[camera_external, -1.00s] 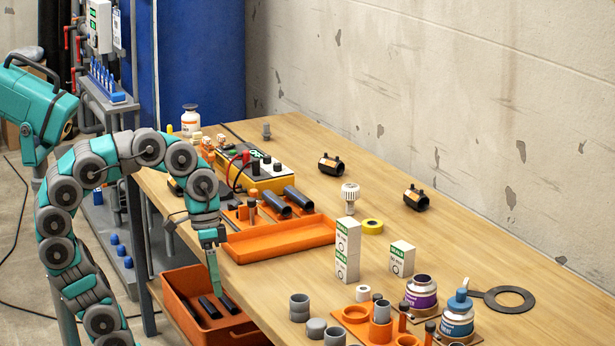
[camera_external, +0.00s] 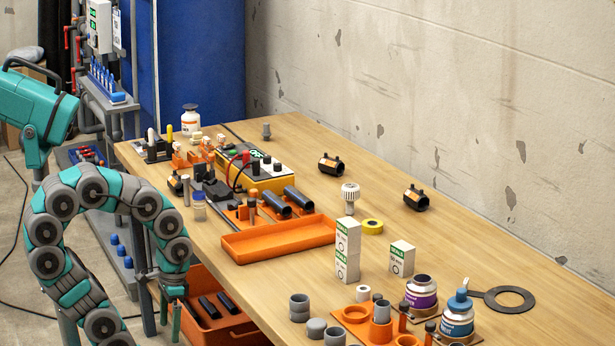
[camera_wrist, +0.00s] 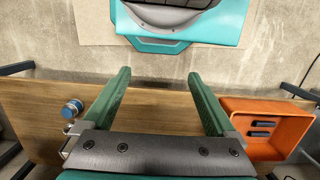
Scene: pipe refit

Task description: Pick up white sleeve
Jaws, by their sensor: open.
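A small white ring-like piece (camera_external: 362,293), which looks like the white sleeve, stands on the bench near the front right, beside an orange holder (camera_external: 352,315) and grey sleeves (camera_external: 299,308). My gripper (camera_external: 170,314) hangs low off the bench's left edge, by the orange bin, far to the left of the white piece. In the wrist view my gripper (camera_wrist: 160,73) has its two green fingers wide apart with nothing between them. The white piece is not seen in the wrist view.
An orange bin (camera_external: 234,327) with dark tubes sits below the bench edge; it also shows in the wrist view (camera_wrist: 292,145). An empty orange tray (camera_external: 280,240), white boxes (camera_external: 347,262) and two bottles (camera_external: 421,292) stand on the bench. The bench's back right is mostly clear.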

